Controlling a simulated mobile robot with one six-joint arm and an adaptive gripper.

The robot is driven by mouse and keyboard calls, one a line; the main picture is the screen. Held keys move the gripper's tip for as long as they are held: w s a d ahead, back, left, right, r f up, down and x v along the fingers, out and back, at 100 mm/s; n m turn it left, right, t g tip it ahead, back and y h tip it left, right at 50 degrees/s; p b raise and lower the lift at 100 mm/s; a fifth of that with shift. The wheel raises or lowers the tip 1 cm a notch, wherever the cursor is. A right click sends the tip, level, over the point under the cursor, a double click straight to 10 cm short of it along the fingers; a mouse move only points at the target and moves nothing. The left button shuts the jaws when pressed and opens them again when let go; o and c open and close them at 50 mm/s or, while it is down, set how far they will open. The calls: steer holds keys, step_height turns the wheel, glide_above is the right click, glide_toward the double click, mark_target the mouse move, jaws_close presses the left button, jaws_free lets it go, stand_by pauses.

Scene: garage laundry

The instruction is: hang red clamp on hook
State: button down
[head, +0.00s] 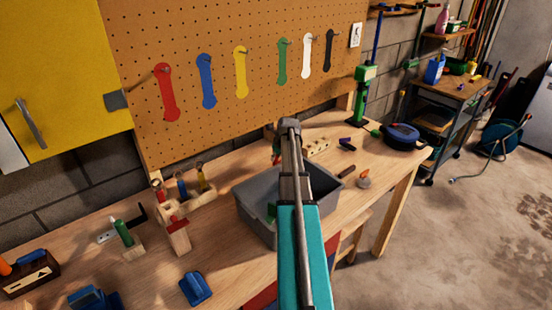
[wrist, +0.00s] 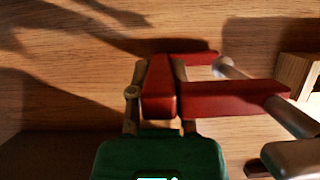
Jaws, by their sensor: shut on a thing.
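My gripper (wrist: 158,95) is shut on the red clamp (wrist: 235,93) in the wrist view. Its two fingers grip a red block of the clamp, and red arms and a metal bar reach to the right. Wooden tabletop shows behind the clamp; I cannot tell whether they touch. In the head view my arm hides most of the gripper and clamp. The pegboard (head: 220,30) carries a red silhouette (head: 166,95) with a small hook (head: 162,70) at its top. Blue, yellow, green, white and black silhouettes, also with hooks, are to its right.
A grey bin (head: 255,215) stands on the workbench (head: 145,280) beneath my arm. A rack of tools (head: 185,195), a blue object (head: 195,288) and a green-handled tool (head: 122,232) are to its left. A green post (head: 364,95) stands right of the pegboard.

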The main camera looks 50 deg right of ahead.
steer(key=shift+f, duration=0.25)
steer(key=c, duration=0.6)
jaws_free()
steer(key=shift+r, duration=0.1)
steer(key=shift+o, duration=0.2)
steer(key=p+v, duration=1.2)
steer(key=v, duration=0.1)
steer(key=shift+s+r, duration=0.25)
steer(key=shift+r, duration=0.05)
steer(key=shift+a, duration=0.15)
stand_by(0.5)
